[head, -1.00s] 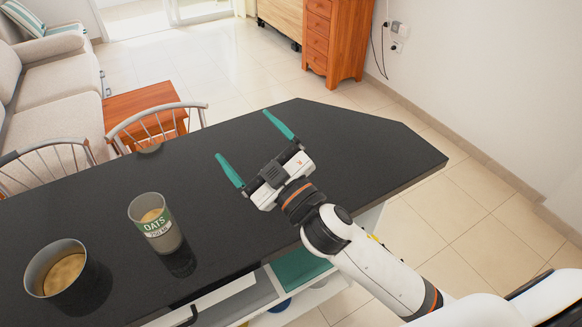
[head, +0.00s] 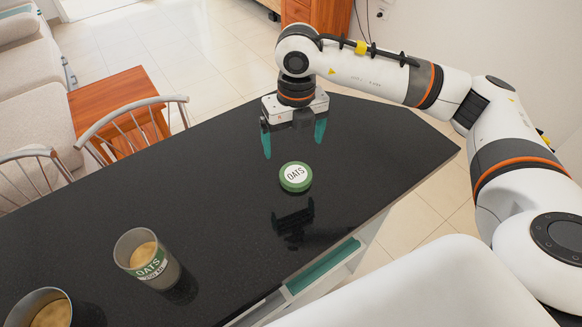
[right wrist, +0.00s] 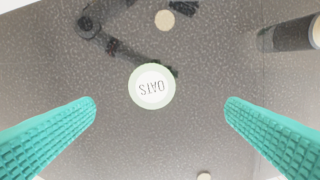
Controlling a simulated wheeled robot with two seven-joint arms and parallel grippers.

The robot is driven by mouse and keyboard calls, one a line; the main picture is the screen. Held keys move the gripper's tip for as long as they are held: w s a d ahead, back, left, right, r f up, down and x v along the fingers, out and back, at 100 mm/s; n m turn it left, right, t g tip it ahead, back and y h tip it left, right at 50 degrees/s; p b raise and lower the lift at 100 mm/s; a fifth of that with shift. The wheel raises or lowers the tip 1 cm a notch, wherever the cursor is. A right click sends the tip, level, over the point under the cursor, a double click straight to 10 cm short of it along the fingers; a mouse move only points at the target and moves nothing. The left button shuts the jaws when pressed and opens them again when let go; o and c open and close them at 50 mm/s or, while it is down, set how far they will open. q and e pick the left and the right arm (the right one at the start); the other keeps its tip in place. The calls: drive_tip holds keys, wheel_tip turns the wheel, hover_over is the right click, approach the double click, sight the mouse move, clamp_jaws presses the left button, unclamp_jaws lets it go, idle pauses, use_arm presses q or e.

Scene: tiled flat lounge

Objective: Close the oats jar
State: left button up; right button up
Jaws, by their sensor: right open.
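The oats jar (head: 148,260) stands upright and open on the dark table, at the lower left of the head view. It is clear glass with a green OATS label and tan contents. A round green lid with a white OATS face (head: 295,177) lies flat on the table to its right. The lid also shows between the fingers in the right wrist view (right wrist: 152,87). My right gripper (head: 294,150) points down with its teal fingers apart and empty, above the table near the lid. My left gripper is not in view.
Another open container (head: 47,310) with tan contents stands left of the jar, cut by the frame's edge. The dark table (head: 225,190) is clear between jar and lid. Metal-backed chairs (head: 130,125) stand along its far side.

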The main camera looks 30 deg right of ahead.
drive_tip(key=shift+d+r, duration=0.15)
drive_tip(key=shift+d, duration=0.3)
drive_tip(key=p, duration=0.2)
hover_over(296, 175)
wheel_tip(296, 175, down, 7)
drive_tip(key=shift+r, duration=0.1)
drive_tip(key=shift+f, duration=0.45)
wheel_tip(296, 175, down, 4)
drive_tip(key=shift+f+p, duration=0.15)
drive_tip(key=shift+p, duration=0.5)
